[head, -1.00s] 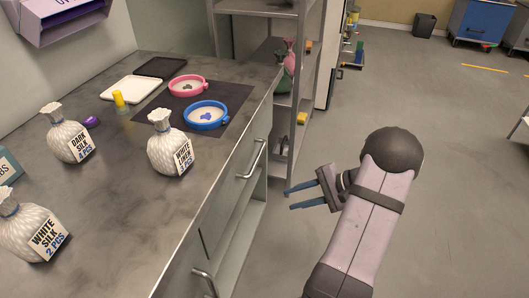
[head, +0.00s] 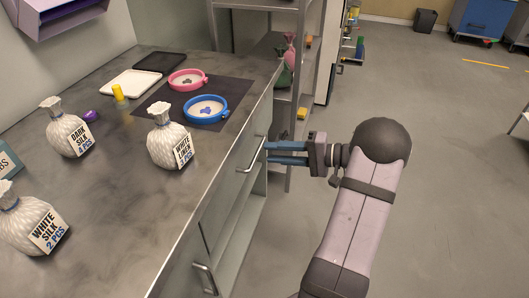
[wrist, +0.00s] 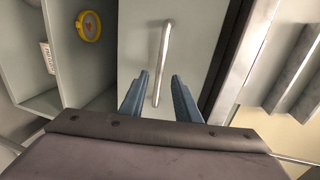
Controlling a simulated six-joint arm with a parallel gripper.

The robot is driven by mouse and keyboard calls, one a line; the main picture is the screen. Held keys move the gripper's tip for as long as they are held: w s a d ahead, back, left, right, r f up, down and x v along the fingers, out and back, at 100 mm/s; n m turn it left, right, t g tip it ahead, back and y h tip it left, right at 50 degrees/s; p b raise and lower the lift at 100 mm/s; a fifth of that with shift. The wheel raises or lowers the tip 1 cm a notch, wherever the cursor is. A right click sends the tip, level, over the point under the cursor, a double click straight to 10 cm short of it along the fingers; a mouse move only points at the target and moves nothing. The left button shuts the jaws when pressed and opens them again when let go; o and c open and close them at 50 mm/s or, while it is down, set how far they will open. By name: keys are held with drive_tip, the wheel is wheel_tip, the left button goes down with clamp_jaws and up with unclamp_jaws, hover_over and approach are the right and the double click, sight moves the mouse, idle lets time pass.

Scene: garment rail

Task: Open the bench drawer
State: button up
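The bench drawer (head: 237,187) is a pale front panel under the bench top, with a metal bar handle (head: 252,155). It looks shut. My gripper (head: 270,153) is at the drawer front with its two blue fingers pointing at the handle. In the wrist view, the handle (wrist: 162,60) is a long bar on the drawer front (wrist: 190,30), and its near end lies between the open fingers (wrist: 160,85). The fingers stand apart on either side, with gaps to the bar. Whether the fingertips reach past the bar is hard to tell.
A second handle (head: 205,278) is on the bench front, nearer. An open shelf space below the bench holds a yellow round thing (wrist: 89,26) in the wrist view. White bags, trays and two ring dishes stand on the bench top (head: 120,200).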

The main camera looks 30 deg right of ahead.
drive_tip(key=shift+x, duration=1.9)
clamp_jaws()
